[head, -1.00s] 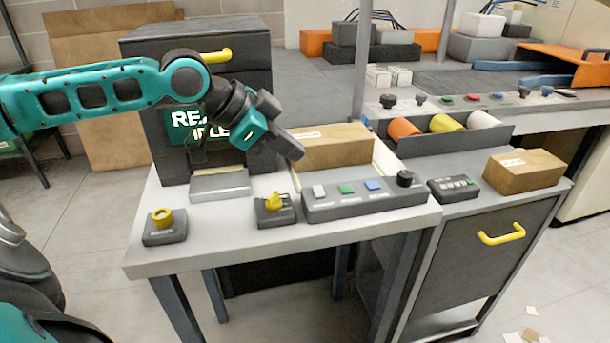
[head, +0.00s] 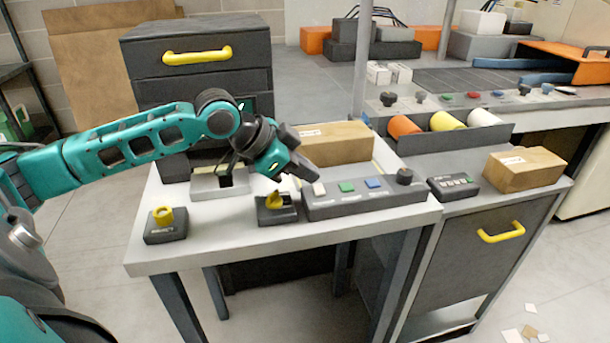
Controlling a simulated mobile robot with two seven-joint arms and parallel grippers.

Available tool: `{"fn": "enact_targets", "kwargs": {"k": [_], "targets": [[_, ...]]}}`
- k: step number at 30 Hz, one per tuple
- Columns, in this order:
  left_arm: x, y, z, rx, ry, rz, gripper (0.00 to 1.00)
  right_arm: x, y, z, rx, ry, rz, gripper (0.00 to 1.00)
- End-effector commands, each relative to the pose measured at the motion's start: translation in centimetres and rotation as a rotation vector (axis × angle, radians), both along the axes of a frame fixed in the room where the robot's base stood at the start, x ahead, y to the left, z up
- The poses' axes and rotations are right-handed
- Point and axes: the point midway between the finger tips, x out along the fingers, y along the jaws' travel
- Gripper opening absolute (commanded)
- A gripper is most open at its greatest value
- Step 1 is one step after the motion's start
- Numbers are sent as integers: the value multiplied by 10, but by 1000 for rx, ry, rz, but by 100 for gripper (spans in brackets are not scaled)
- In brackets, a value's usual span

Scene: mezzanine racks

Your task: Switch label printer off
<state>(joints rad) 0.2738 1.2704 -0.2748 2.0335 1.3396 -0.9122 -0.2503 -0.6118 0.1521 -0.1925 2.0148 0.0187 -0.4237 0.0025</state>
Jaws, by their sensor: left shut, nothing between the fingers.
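The label printer (head: 146,105) is the dark box at the back left of the table, with a yellow handle; my left arm covers most of its screen. A yellow knob on a dark base (head: 162,220) sits at the front left. A yellow rotary switch on a dark box (head: 276,205) stands at the front middle. Right of it is a panel (head: 365,197) with white, green and blue buttons and a black knob. My left gripper (head: 312,176) is shut and empty, just above the panel's left end near the white button; contact cannot be told. My right gripper is out of view.
A cardboard box (head: 335,143) lies behind the panel. A small dark box with buttons (head: 453,187) and another cardboard box (head: 524,168) rest on the right-hand cabinet. Coloured rolls (head: 445,121) lie in a tray behind. The table's front strip (head: 215,240) is clear.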

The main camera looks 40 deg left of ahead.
Motion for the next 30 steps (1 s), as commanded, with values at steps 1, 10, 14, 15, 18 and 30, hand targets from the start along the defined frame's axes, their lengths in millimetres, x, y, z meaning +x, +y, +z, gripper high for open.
{"fn": "enact_targets", "kwargs": {"k": [1,10,14,15,18,30], "targets": [[0,1,-5,0,0,0,0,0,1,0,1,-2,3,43],[1,1,-9,0,-2,0,0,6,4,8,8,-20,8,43],[1,1,-9,0,-2,0,0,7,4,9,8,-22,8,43],[1,1,-8,-2,0,0,0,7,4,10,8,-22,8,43],[1,1,-7,-17,14,1,0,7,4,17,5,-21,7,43],[1,1,-17,-167,149,2,0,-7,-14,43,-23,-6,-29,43]]}}
